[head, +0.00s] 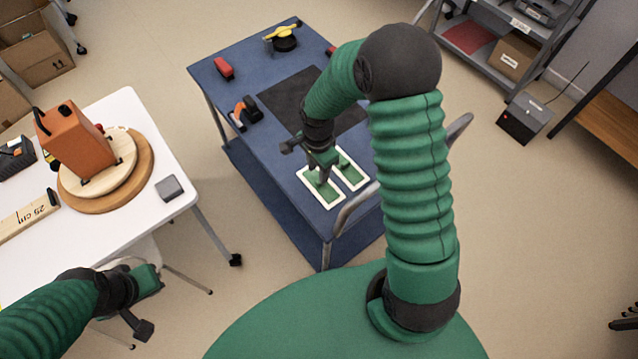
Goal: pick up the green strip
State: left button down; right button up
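Two green strips lie side by side in white frames on the blue cart, the left one (327,191) and the right one (353,175). My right gripper (321,176) points down right over them, its tip overlapping the upper part of the left strip in the picture. Its fingers are small and partly hidden, so I cannot tell whether they are apart or touching a strip. My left gripper (150,305) is at the lower left, beside the white table, with its fingers apart and nothing between them.
The blue cart (222,105) also carries a black mat (290,95), a red item (224,68), an orange-black tool (246,112) and a yellow-topped black item (284,38). An orange box (75,143) stands on wooden discs on the white table (120,225). Metal handles edge the cart.

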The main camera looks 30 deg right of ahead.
jog(key=f, duration=0.2)
jog(key=d+f, duration=0.1)
jog(key=f, duration=0.2)
jog(key=shift+s+d+f, duration=0.1)
jog(key=shift+s+f, duration=0.05)
jog(key=shift+f, duration=0.1)
jog(key=shift+a, duration=0.3)
jog(key=shift+c, duration=0.5)
jog(key=shift+r, duration=0.1)
jog(key=shift+c, duration=1.1)
grip_shut()
jog(key=shift+d, duration=0.15)
